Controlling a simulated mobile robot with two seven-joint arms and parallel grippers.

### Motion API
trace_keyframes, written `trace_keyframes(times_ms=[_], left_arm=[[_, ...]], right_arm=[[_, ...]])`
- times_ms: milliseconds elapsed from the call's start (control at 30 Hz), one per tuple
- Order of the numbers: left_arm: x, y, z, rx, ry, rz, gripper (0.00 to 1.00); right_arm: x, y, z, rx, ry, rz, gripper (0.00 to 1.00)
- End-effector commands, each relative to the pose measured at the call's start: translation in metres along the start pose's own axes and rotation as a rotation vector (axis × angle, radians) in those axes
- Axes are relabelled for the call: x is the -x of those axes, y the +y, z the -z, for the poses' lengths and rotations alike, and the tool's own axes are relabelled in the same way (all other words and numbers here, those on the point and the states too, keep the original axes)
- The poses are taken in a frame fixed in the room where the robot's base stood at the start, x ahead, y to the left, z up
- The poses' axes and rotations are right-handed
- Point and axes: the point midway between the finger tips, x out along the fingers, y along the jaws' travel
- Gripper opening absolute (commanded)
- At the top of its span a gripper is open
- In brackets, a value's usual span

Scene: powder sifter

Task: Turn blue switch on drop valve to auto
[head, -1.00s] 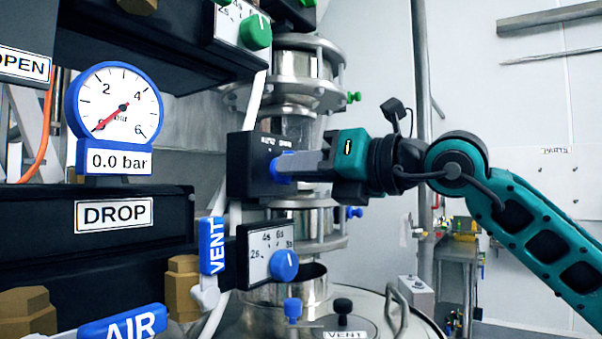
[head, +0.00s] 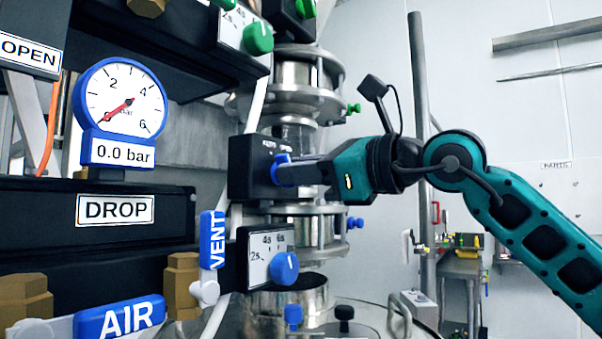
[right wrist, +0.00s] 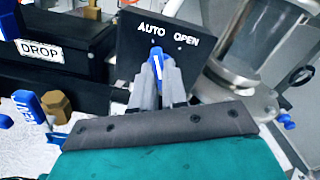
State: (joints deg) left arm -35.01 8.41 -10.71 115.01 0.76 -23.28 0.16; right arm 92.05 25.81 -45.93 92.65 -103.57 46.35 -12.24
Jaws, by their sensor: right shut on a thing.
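The black switch box (head: 252,168) stands in the middle of the head view, in front of the steel pipe column. Its blue switch (head: 280,160) is on the face towards the right. My right gripper (head: 288,172) reaches in from the right and is shut on this blue switch. In the right wrist view the box face (right wrist: 131,60) reads AUTO and OPEN. The blue switch (right wrist: 157,60) sits between the grey fingers (right wrist: 158,82), and its white mark points up, roughly towards AUTO. The fingers hide its lower part. My left gripper is out of view.
A DROP-labelled black block (head: 60,215) and a gauge at 0.0 bar (head: 122,110) are at left. Below the switch box are a blue VENT handle (head: 213,240) and a blue dial (head: 285,268). A vertical pole (head: 420,130) stands behind my right arm.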

Motion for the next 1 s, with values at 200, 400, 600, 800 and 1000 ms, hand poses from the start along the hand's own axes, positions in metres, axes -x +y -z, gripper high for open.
trace_keyframes(times_ms=[200, 400, 600, 800, 1000], left_arm=[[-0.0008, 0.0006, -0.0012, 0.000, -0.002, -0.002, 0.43], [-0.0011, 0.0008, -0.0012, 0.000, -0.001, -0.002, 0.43], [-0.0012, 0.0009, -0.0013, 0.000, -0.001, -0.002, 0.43], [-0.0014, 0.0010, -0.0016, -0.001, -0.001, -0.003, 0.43], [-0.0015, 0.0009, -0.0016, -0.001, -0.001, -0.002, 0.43]], right_arm=[[0.0000, 0.0002, -0.0008, 0.071, -0.002, 0.000, 0.00], [0.0000, 0.0001, -0.0009, 0.094, -0.003, 0.001, 0.00], [0.0001, 0.0001, -0.0010, 0.096, -0.003, 0.001, 0.00], [0.0001, 0.0001, -0.0010, 0.096, -0.003, 0.001, 0.17], [0.0001, 0.0002, -0.0007, 0.095, -0.002, 0.001, 0.37]])
